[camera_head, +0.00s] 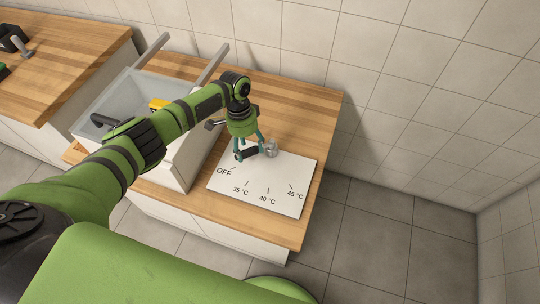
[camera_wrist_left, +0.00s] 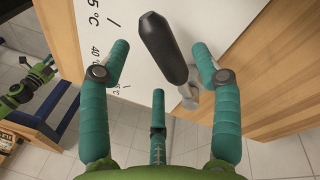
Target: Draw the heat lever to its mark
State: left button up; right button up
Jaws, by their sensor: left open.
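The heat lever has a black handle (camera_head: 246,155) and a metal pivot (camera_head: 271,149) on a white dial plate (camera_head: 278,176) marked OFF, 35, 40 and 45 °C. The handle points left from the pivot, toward the OFF side. In the left wrist view the lever's black handle (camera_wrist_left: 163,48) lies between the fingertips, with gaps to the fingers at both sides. My left gripper (camera_head: 249,148) is open with its teal fingers reaching down around the handle. It also shows large in the wrist view (camera_wrist_left: 159,65).
The plate lies on a wooden counter (camera_head: 310,113) against a tiled wall (camera_head: 420,70). A sink basin (camera_head: 182,160) with a black-handled item and something yellow stands left of the plate. Another wooden counter (camera_head: 80,50) is at the far left. Open floor (camera_head: 370,225) lies to the right.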

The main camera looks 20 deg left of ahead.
pick_arm(q)
jog(key=shift+w+a+r+p, duration=0.1)
jog(key=shift+r+p, duration=0.5)
jog(key=shift+r, duration=0.3)
jog(key=shift+w+a+r+p, duration=0.15)
jog(key=shift+r+p, duration=0.45)
jog(key=shift+r, duration=0.25)
jog(key=shift+w+a+r+p, duration=0.1)
jog(key=shift+r+p, duration=0.5)
jog(key=shift+r, duration=0.3)
jog(key=shift+f, duration=0.1)
